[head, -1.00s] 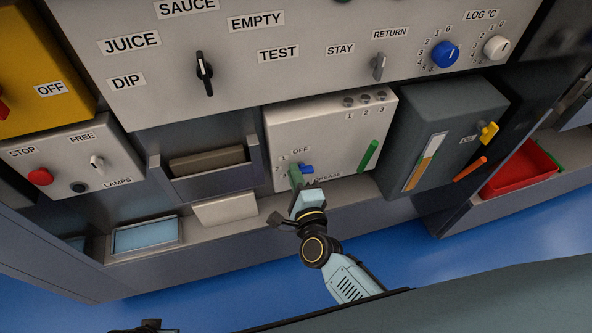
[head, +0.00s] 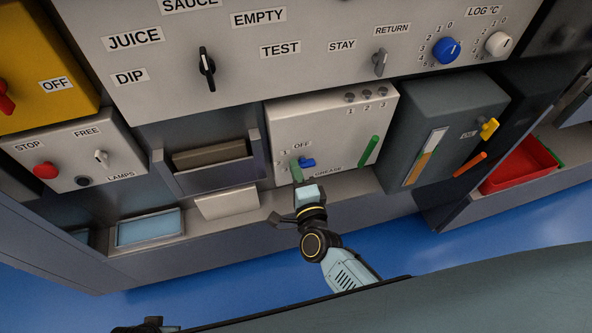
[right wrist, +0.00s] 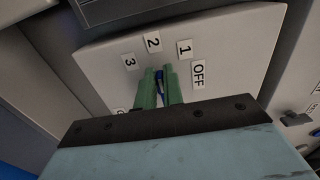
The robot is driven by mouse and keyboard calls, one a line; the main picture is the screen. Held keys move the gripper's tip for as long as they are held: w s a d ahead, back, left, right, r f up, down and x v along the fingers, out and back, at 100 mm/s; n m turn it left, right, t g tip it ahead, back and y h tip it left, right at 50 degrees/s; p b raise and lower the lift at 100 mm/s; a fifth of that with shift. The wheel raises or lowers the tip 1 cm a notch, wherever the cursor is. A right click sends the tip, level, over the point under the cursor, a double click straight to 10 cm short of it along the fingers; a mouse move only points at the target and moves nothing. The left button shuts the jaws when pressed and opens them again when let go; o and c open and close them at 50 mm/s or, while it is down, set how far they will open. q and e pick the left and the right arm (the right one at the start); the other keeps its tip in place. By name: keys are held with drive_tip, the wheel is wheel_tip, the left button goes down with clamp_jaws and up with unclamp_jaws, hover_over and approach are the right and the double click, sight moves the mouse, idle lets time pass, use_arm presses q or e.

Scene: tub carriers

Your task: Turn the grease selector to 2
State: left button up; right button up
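The grease selector (head: 307,162) is a blue knob low on the pale box marked GREASE. In the right wrist view the knob (right wrist: 159,77) sits between the green fingers of my right gripper (right wrist: 159,88), which look closed on its sides. Its bar lies roughly along the line toward the 2 label (right wrist: 153,42), with 1 and OFF to the right and 3 to the left. The fingers hide much of it. In the head view my right gripper (head: 298,172) reaches the knob from below. My left gripper's fingers cannot be made out.
A green lever (head: 369,150) and several small buttons (head: 366,95) are on the same box. A dark grey box (head: 445,130) with yellow and orange handles stands to the right. A ledge (head: 345,186) runs below. A red tray (head: 520,165) lies farther right.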

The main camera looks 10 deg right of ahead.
drive_tip(key=o, duration=0.5)
drive_tip(key=shift+c, duration=0.2)
